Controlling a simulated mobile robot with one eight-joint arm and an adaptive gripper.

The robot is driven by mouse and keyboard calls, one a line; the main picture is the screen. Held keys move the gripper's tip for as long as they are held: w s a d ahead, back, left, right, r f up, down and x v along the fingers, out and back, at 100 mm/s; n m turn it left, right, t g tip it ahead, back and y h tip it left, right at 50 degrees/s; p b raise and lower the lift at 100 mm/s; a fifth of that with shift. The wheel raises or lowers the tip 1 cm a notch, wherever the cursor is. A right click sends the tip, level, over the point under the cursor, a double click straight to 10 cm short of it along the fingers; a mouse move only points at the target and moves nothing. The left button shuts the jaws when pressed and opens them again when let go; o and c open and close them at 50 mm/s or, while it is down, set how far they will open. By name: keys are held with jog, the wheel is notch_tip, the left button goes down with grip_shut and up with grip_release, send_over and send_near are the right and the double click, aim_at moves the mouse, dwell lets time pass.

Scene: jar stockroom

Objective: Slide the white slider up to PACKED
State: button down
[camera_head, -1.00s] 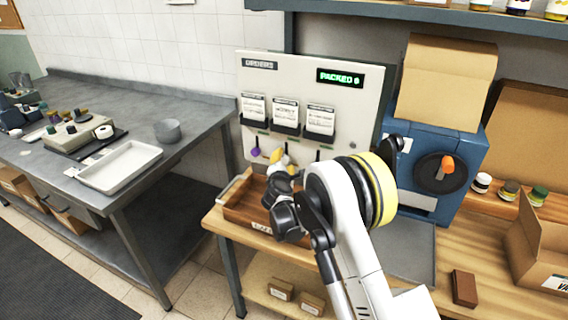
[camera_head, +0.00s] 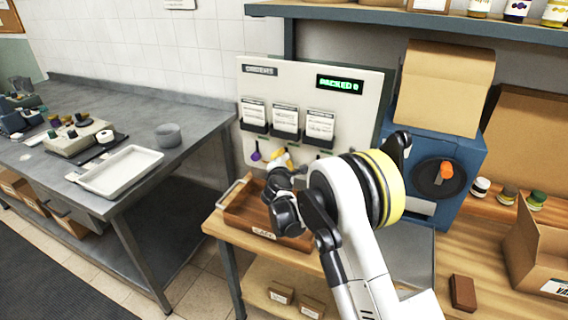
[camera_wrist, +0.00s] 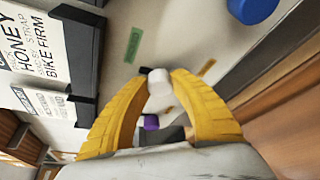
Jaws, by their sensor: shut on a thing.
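The white slider (camera_wrist: 160,88) shows in the wrist view between the tips of my yellow gripper fingers (camera_wrist: 164,80). My gripper is shut on it. In the head view my gripper (camera_head: 280,158) is at the lower part of the pale order panel (camera_head: 360,120), and its fingers and wrist hide the white slider. A green label (camera_wrist: 133,45) and an orange label (camera_wrist: 206,67) lie on the panel near the fingers. The panel's green display (camera_head: 340,84) reads PACKED 0.
A purple slider (camera_head: 255,155) is just left of my gripper; it also shows in the wrist view (camera_wrist: 151,122). Black card holders (camera_head: 286,133) are above. A wooden tray (camera_head: 238,215) lies below. A blue machine (camera_head: 462,205) with an orange-handled dial stands right.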

notch_tip(320, 180, up, 2)
jog(key=shift+w+r, duration=0.1)
jog(key=shift+a, duration=0.1)
jog(key=c, duration=1.1)
grip_release()
jog(key=shift+o, duration=0.2)
jog(key=v, duration=1.2)
